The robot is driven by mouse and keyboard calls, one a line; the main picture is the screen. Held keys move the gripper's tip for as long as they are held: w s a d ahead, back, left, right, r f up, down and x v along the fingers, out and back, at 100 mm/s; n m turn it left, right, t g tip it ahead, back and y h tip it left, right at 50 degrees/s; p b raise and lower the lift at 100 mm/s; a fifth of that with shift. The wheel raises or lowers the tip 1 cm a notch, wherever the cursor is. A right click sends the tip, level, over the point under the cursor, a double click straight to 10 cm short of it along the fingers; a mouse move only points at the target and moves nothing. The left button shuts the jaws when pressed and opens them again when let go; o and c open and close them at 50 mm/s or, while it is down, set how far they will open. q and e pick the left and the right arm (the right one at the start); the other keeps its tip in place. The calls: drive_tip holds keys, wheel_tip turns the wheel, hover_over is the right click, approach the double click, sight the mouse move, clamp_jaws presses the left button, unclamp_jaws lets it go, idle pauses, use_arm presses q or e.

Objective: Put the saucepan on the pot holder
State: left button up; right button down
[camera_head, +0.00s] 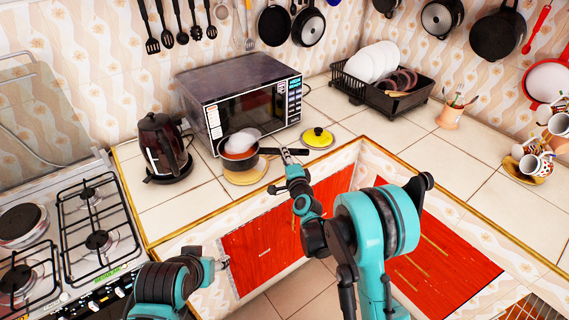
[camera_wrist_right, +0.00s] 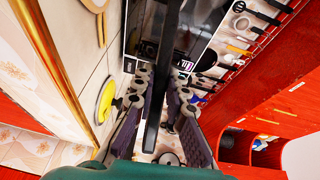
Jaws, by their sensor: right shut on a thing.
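The dark saucepan (camera_head: 239,163) is in front of the microwave in the head view, its black handle pointing right. The round, light wooden pot holder (camera_head: 249,176) shows below and to the right of the pan, partly covered by it. I cannot tell whether they touch. My right gripper (camera_head: 289,156) is shut on the saucepan handle, which runs between the fingers in the right wrist view (camera_wrist_right: 166,75). My left gripper (camera_head: 223,262) hangs low in front of the red cabinet, away from the pan; its jaws are too small to read.
A yellow lid (camera_head: 318,137) lies right of the pan. The microwave (camera_head: 245,100) stands behind it and a dark kettle (camera_head: 163,147) to its left. A dish rack (camera_head: 383,93) is at the back right. The stove (camera_head: 75,235) is at left. The right counter has clear room.

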drive_tip(key=shift+f+b, duration=0.7)
drive_tip(key=shift+f, duration=1.1)
drive_tip(key=c, duration=1.6)
unclamp_jaws()
drive_tip(key=shift+f, duration=0.1)
drive_tip(key=shift+o, duration=0.2)
